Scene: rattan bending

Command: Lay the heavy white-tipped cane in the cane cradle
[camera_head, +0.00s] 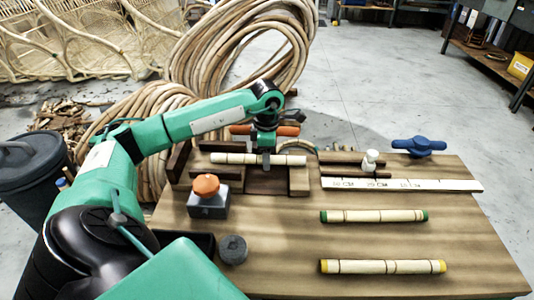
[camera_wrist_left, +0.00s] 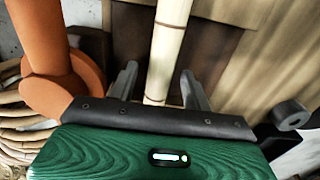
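The white-tipped cane (camera_head: 232,159) lies level across the dark wooden blocks of the cane cradle (camera_head: 299,180), at the back left of the bench. Whether it bears fully on the blocks is hard to tell. My left gripper (camera_head: 266,160) is over the cane's middle, pointing down. In the left wrist view the pale cane (camera_wrist_left: 166,45) runs between the two grey fingers of the left gripper (camera_wrist_left: 159,88), with a gap on both sides, so the fingers are open around it. My right gripper is not in view.
A green-tipped cane (camera_head: 374,216) and a yellow-tipped cane (camera_head: 383,267) lie on the right of the bench (camera_head: 300,235). A white ruler (camera_head: 440,185) and a blue clamp-like tool (camera_head: 419,146) lie behind them. An orange-knobbed box (camera_head: 208,203) and dark cylinder (camera_head: 233,249) stand front left.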

